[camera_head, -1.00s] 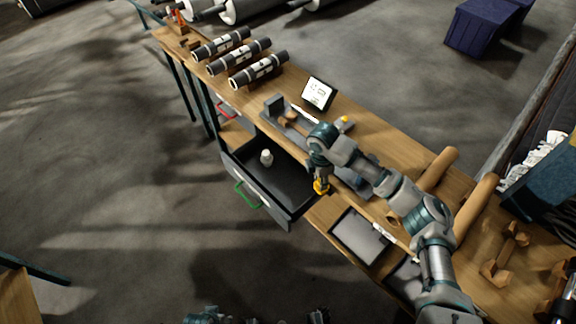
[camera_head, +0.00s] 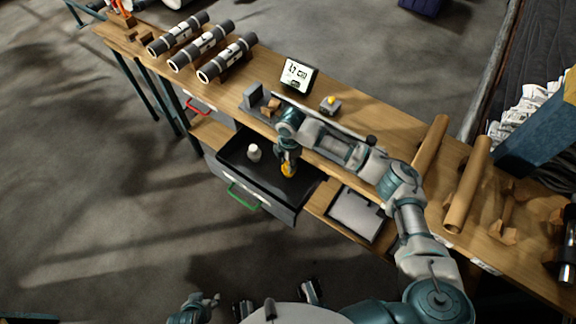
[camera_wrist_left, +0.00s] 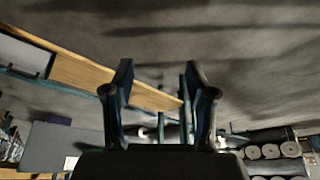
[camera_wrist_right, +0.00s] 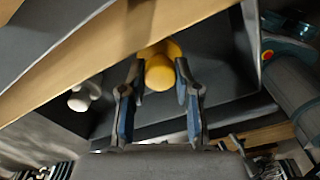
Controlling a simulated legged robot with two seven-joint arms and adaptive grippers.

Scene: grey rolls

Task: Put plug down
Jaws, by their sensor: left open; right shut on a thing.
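The yellow plug (camera_head: 288,170) is held by my right gripper (camera_head: 288,160), low over the right part of the open black drawer (camera_head: 262,190). In the right wrist view the plug (camera_wrist_right: 159,68) sits between the two fingertips of the gripper (camera_wrist_right: 158,85), with the dark drawer floor behind it. I cannot tell whether the plug touches the floor. A white plug-like piece (camera_head: 254,152) stands in the drawer to the left; it also shows in the right wrist view (camera_wrist_right: 82,97). My left gripper (camera_head: 208,303) is low at the bottom edge, away from the bench; its fingers (camera_wrist_left: 160,90) are apart and empty.
The bench top (camera_head: 345,98) carries a small display (camera_head: 298,75), a grey fixture with a yellow button (camera_head: 331,103), several dark rolls (camera_head: 228,58) and brown tubes (camera_head: 467,185). The drawer front has a green handle (camera_head: 243,197). A grey tray (camera_head: 355,214) lies right of the drawer.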

